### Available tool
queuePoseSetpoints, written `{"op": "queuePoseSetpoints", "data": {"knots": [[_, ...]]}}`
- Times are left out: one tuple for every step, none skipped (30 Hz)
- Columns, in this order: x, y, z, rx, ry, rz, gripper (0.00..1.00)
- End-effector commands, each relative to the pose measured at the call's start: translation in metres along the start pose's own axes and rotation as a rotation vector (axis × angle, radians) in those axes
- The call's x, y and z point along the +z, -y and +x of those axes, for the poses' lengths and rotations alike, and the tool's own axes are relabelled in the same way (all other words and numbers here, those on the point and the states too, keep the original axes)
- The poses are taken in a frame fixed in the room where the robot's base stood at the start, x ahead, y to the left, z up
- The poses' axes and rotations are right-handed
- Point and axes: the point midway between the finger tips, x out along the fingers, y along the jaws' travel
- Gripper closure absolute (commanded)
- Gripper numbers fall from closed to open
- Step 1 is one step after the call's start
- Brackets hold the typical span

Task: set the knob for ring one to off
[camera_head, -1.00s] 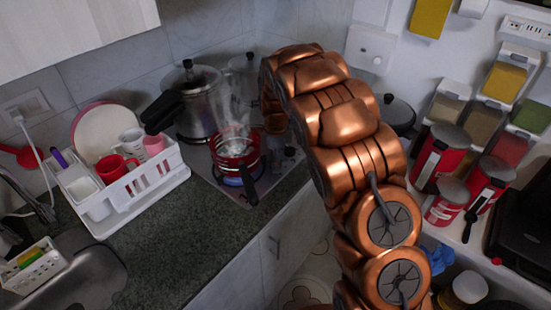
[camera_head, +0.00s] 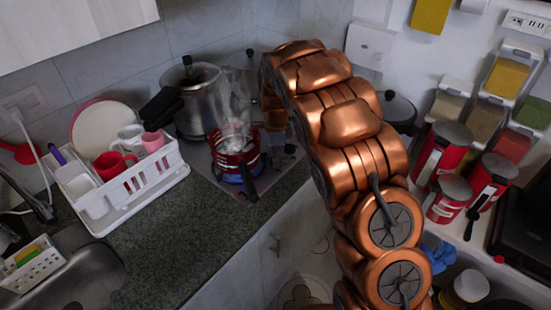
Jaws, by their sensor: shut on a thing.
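The stove (camera_head: 262,186) is a grey cooktop set in the dark counter, partly hidden by my copper arm. A red pot (camera_head: 233,147) with a dark handle stands on it and steams. A blue flame glow (camera_head: 243,180) shows under the pot. My gripper (camera_head: 290,150) is a small dark shape below the end of my arm, at the stove's right side by the control area. It is shut on a stove knob there. The knob itself is hidden, so its setting and which ring it serves cannot be told.
A silver pressure cooker (camera_head: 196,103) stands behind the red pot, its black handle reaching left. A white dish rack (camera_head: 150,190) with mugs stands left on the counter. Red canisters (camera_head: 441,152) and spice dispensers (camera_head: 507,78) are at right. The counter in front of the rack is clear.

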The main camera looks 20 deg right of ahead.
Motion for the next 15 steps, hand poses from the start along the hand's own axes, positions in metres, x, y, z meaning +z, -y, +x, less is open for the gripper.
{"op": "queuePoseSetpoints", "data": {"knots": [[0.0003,0.0011,0.0034,-0.005,0.001,-0.025,0.95],[0.0004,0.001,0.0037,-0.004,0.001,-0.044,0.95],[0.0004,0.0009,0.004,-0.004,0.001,-0.071,0.95],[0.0004,0.0008,0.0043,-0.004,0.001,-0.092,0.95],[0.0004,0.0008,0.0045,-0.004,0.0,-0.115,0.95],[0.0004,0.0009,0.0047,-0.004,0.0,-0.146,0.95],[0.0003,0.001,0.0048,-0.005,0.0,-0.169,0.95],[0.0002,0.0011,0.0049,-0.005,-0.001,-0.192,0.95],[0.0002,0.0011,0.005,-0.005,-0.001,-0.224,0.95],[0.0002,0.001,0.005,-0.004,0.0,-0.247,0.95],[0.0002,0.0008,0.005,-0.003,0.0,-0.27,0.95],[0.0003,0.0004,0.005,-0.002,0.001,-0.299,0.95],[0.0003,0.0001,0.005,-0.001,0.001,-0.32,0.95],[0.0003,-0.0001,0.0048,0.0,0.001,-0.342,0.95],[0.0002,-0.0003,0.0047,0.001,0.001,-0.369,0.95]]}}
